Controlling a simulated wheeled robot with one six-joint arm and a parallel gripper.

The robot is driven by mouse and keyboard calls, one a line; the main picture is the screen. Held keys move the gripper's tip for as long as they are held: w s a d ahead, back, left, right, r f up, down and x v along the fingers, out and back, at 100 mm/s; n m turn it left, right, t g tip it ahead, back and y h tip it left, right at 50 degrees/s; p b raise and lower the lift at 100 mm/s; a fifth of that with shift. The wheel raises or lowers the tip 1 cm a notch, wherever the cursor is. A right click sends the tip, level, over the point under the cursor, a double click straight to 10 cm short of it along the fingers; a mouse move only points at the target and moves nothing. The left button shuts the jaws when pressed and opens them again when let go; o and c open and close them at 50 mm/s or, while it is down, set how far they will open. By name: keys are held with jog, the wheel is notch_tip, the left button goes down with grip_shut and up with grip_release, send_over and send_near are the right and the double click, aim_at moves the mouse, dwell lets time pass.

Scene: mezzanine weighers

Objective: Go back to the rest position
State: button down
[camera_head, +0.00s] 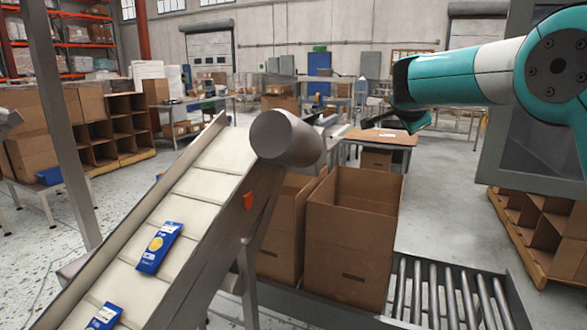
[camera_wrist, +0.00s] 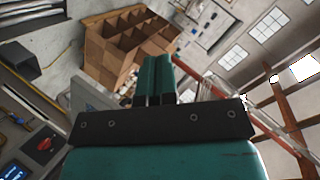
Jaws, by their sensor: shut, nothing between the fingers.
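My gripper (camera_wrist: 156,62) shows in the wrist view with its two teal fingers side by side and closed, nothing between them. In the head view my teal and white arm reaches in from the upper right, its wrist end bent downward above the cardboard boxes' far side. The gripper there is small and partly hidden by the wrist. It is in the air, apart from the conveyor and the boxes.
An inclined conveyor (camera_head: 205,180) carries blue packets (camera_head: 159,247) at the left. Open cardboard boxes (camera_head: 350,240) stand beside it. A roller track (camera_head: 440,290) runs at lower right. A table (camera_head: 390,138) stands behind. A wooden compartment shelf (camera_head: 115,135) is at left.

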jog(key=s+a+f+n+g+y, duration=0.3)
jog(key=s+n, duration=0.4)
jog(key=s, duration=0.9)
jog(key=s+a+f+n+g+y, duration=0.3)
jog(key=s+a+f+n, duration=0.3)
jog(key=s, duration=1.1)
jog(key=s+a+f+n+g+y, duration=0.3)
jog(key=s+n, duration=0.6)
jog(key=s, duration=0.7)
jog(key=a+f+g, duration=0.1)
jog(key=a+g, duration=0.1)
jog(key=shift+s+a+f+n+g, duration=0.2)
jog(key=shift+a+n+g, duration=0.05)
jog(key=shift+n+g, duration=0.05)
